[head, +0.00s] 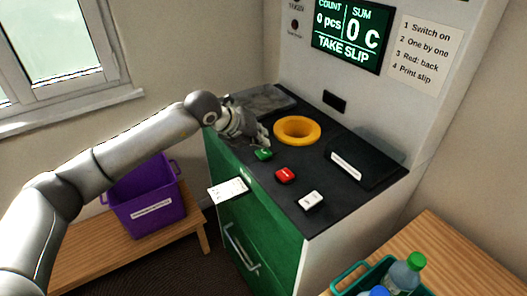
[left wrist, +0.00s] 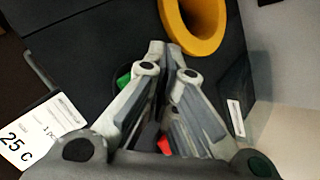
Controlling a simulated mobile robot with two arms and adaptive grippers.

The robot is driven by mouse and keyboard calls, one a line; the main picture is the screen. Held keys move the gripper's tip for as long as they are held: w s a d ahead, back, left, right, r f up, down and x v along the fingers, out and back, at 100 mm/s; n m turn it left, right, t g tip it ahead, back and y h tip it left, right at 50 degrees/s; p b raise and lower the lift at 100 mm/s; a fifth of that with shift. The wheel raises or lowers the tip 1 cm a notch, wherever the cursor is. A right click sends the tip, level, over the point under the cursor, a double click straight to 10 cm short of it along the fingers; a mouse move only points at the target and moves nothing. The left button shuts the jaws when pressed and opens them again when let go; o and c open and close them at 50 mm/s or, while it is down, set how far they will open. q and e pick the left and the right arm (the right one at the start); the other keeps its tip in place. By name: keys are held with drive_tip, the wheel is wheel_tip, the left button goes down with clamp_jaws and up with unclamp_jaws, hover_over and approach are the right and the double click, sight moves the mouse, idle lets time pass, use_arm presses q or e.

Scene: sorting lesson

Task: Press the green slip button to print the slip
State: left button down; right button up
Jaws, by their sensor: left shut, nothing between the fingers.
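The green slip button (head: 263,154) sits on the dark top of the machine, near its front edge. In the left wrist view a bit of the green button (left wrist: 123,81) shows beside my finger; the rest is hidden. My left gripper (head: 264,141) is shut and empty, just above and behind the green button; I cannot tell whether it touches it. In the left wrist view its fingertips (left wrist: 165,47) point toward the yellow ring. A white printed slip (head: 229,190) sticks out of the green front; in the left wrist view the slip (left wrist: 40,132) reads 25 C. My right gripper is not in view.
The red button (head: 285,175), a white switch (head: 311,201) and the yellow ring opening (head: 297,130) are close by on the top. The screen (head: 347,34) reads 0 pcs, 0 c, TAKE SLIP. A purple crate (head: 147,203) stands left, a green bottle crate (head: 349,271) lower right.

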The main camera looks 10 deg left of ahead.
sight(261, 151)
use_arm(q)
drive_tip(key=shift+r, duration=0.1)
drive_tip(key=shift+r+p, duration=1.05)
drive_tip(key=shift+r, duration=1.4)
drive_tip(key=shift+d, duration=0.1)
